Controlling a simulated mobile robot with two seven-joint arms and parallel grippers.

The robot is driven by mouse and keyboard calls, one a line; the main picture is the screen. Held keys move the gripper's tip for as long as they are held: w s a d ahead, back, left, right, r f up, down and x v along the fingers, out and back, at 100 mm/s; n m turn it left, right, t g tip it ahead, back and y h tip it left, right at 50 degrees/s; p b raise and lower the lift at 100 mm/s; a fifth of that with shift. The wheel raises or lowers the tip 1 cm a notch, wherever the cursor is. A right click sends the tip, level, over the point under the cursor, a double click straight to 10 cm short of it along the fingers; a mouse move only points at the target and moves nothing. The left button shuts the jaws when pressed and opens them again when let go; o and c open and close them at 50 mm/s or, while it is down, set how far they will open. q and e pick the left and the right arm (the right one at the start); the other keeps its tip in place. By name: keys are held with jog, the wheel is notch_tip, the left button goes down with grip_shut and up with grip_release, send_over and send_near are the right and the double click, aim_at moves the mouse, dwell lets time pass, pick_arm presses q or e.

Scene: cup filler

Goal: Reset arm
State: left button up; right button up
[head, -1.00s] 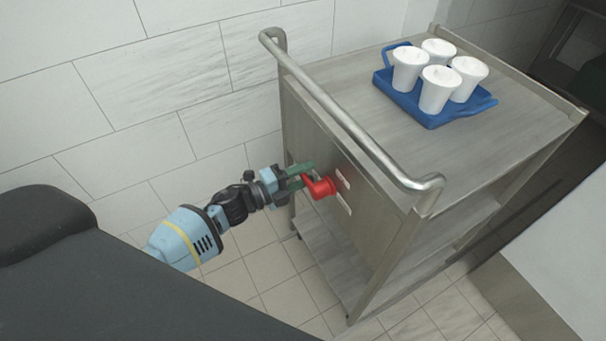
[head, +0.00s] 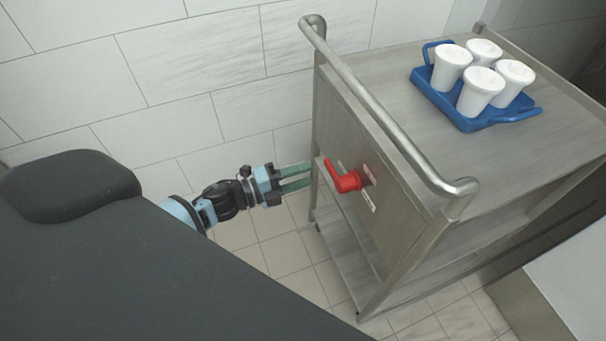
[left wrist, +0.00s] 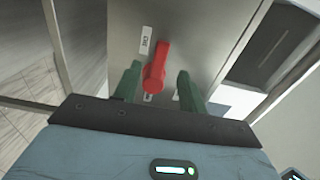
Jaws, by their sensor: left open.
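My left gripper (head: 294,178) is open and empty, with green fingers pointing at the side panel of a metal cart (head: 500,165). A red handle (head: 344,181) is mounted on that panel, just to the right of the fingertips in the head view, with a gap between them. In the left wrist view the red handle (left wrist: 155,66) appears between the two green fingers of the left gripper (left wrist: 160,80), beyond their tips or close to them; the depth is hard to tell. My right gripper is in neither view.
A blue tray (head: 520,115) with several white cups (head: 480,90) stands on the cart top. A metal push rail (head: 385,125) runs along the cart's near edge above the panel. A tiled wall (head: 190,60) is behind. Tiled floor is clear below the arm.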

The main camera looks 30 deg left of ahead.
pick_arm(q)
jog(key=shift+s, duration=0.1)
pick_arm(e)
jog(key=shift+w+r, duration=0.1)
pick_arm(q)
jog(key=s+d+f+n+g+y+p, duration=0.1)
jog(key=s+n+y+p, duration=0.2)
jog(key=s+n, duration=0.4)
jog(key=s+d+f+n+g+y+p, duration=0.2)
jog(key=s+n, duration=0.6)
jog(key=s, duration=0.7)
jog(key=s+d+f+n+g+y+p, duration=0.2)
jog(key=s+n+y+p, duration=0.1)
jog(key=s+n, duration=0.5)
jog(key=s+y, duration=0.1)
jog(key=s, duration=0.2)
jog(key=shift+s+f+p, duration=0.15)
jog(key=shift+f+p, duration=0.1)
jog(key=shift+p, duration=0.05)
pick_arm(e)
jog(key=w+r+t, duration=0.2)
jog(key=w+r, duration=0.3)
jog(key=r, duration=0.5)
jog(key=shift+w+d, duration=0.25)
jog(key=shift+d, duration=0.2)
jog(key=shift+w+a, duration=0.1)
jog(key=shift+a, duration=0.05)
pick_arm(q)
jog(key=shift+a, duration=0.1)
